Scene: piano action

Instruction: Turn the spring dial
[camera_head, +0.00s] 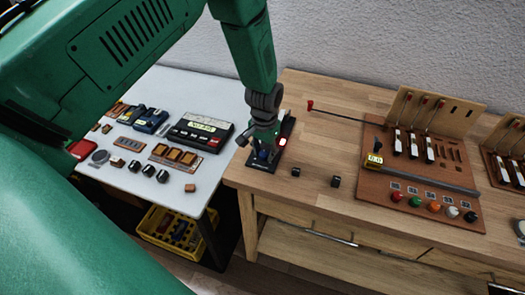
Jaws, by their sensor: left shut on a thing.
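A narrow black device (284,140), which I take to be the spring dial, lies on the wooden workbench near its left edge. My left gripper (262,155) points down over the front part of this device. It is shut on a small blue part there, which looks like the dial's knob. The fingers hide most of the knob, so I cannot tell its angle. My right gripper is not in view.
The wooden bench (333,105) holds a brown board (430,179) with levers and coloured buttons, and a thin red-tipped rod (340,112). Two small black cubes lie near the device. A white table (190,88) with electronics stands left, above a yellow crate (150,222).

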